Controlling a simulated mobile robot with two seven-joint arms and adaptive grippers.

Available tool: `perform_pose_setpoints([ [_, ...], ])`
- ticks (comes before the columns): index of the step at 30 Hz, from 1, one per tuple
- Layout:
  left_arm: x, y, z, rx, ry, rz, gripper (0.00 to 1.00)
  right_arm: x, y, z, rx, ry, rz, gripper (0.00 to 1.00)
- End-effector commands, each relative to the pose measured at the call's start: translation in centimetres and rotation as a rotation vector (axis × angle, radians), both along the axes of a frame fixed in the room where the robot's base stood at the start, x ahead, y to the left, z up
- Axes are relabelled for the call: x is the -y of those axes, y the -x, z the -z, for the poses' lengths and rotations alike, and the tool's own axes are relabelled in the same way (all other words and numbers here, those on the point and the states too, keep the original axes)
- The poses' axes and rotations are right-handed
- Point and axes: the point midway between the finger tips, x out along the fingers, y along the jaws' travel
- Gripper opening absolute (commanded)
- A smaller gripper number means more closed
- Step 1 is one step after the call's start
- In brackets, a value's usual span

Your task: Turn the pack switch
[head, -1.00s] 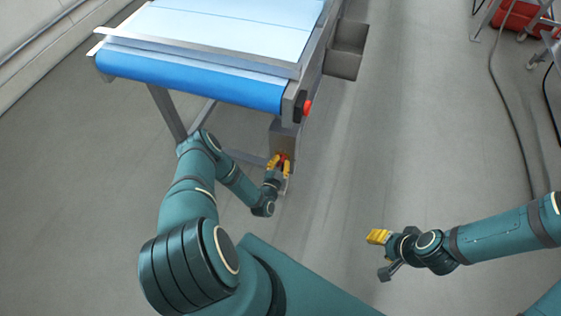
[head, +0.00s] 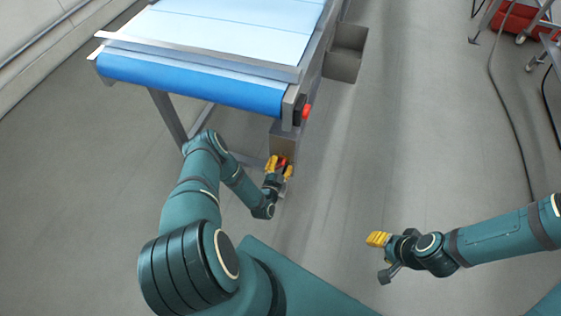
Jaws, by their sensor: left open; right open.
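The pack switch appears as a small red part (head: 283,161) on the front of a grey box (head: 284,139) under the conveyor's right end. My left gripper (head: 279,165) is at the box with its yellow fingers open, one on each side of the red part. Whether the fingers touch it cannot be told, and the fingers hide some of it. My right gripper (head: 377,239) is open and empty over bare floor to the right, well apart from the box.
A conveyor with a blue belt end (head: 190,84) stands above the box. A red button (head: 307,111) sticks out at its right corner. A grey bin (head: 344,62) hangs on its right side. A trolley with a red item stands at the far right. Floor between is clear.

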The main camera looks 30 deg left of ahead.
Motion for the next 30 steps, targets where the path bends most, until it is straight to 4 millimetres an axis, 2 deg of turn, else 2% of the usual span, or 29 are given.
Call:
perform_pose_setpoints([
  [5, -0.1, -0.1, -1.7, 0.002, -0.002, 0.001, 0.42, 0.0, 0.0, 0.0, 0.0, 0.0, 0.0, 0.47],
  [12, 0.0, -0.1, -6.1, 0.003, -0.002, 0.003, 0.42, 0.0, 0.0, 0.0, 0.0, 0.0, 0.0, 0.47],
  [18, 0.0, -0.1, -8.9, 0.003, -0.002, 0.001, 0.42, 0.0, 0.0, 0.0, 0.0, 0.0, 0.0, 0.47],
  [23, 0.0, -0.1, -9.8, 0.001, -0.001, 0.001, 0.42, 0.0, 0.0, 0.0, 0.0, 0.0, 0.0, 0.47],
  [30, 0.0, -0.1, -10.0, 0.001, -0.001, 0.0, 0.42, 0.0, 0.0, 0.0, 0.0, 0.0, 0.0, 0.47],
])
